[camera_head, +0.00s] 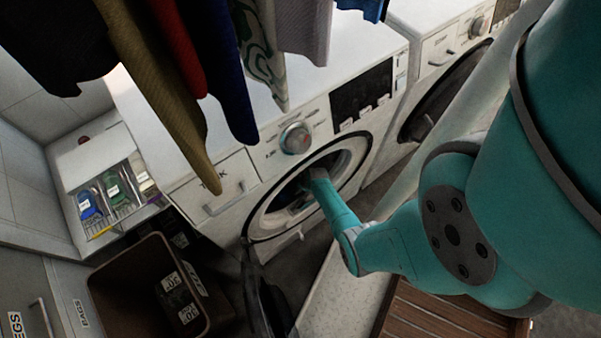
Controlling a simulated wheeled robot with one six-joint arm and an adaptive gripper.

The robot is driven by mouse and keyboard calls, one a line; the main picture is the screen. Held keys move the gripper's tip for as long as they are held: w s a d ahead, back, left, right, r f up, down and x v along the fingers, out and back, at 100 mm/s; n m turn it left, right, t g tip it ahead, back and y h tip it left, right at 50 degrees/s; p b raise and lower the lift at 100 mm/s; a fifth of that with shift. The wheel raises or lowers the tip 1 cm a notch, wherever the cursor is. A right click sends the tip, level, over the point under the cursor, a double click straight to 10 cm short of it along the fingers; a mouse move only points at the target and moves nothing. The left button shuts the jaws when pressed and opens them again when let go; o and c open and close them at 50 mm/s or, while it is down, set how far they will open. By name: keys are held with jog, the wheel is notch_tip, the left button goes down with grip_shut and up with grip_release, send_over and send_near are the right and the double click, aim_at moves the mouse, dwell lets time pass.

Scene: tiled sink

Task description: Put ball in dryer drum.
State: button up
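The front-loading machine (222,212) with the round opening stands in the middle, and its drum opening (345,165) faces me. Its round door (266,305) hangs open at the lower left. My teal arm reaches into the opening. My gripper (304,183) is at the dark inside of the drum, and its fingers are too dark and covered to make out. Something bluish and dark lies or shows in the drum beside it, but I cannot tell what. I cannot make out a ball in this view.
Clothes (165,75) hang over the machine's top at the upper left. A second machine (440,50) stands to the right. A brown bin (135,290) and a shelf with bottles (95,165) stand at the left. A wooden slatted piece (440,318) lies at the bottom.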

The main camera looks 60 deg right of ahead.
jog(key=shift+r, duration=0.15)
jog(key=v, duration=1.1)
jog(key=s+a+r+n+t+h, duration=0.15)
jog(key=s+a+r+n, duration=0.25)
jog(key=a+r+n, duration=0.45)
jog(key=s+a+r+n+t, duration=0.3)
jog(key=s+a+r+n, duration=0.15)
jog(key=a+n, duration=0.55)
jog(key=s+a+r+n+t+y, duration=0.1)
jog(key=s+a+r+n+t, duration=0.1)
jog(key=r+n, duration=0.4)
jog(key=s+a+r+n+t+y, duration=0.1)
jog(key=s+a+r+n+t, duration=0.1)
jog(key=r, duration=1.1)
jog(key=s+a+r+n+t+y, duration=0.1)
jog(key=s+a+r+n, duration=0.3)
jog(key=r+n, duration=0.5)
jog(key=shift+s+a+r+n+t+y, duration=0.35)
jog(key=shift+a+r+t, duration=0.15)
jog(key=shift+a, duration=0.4)
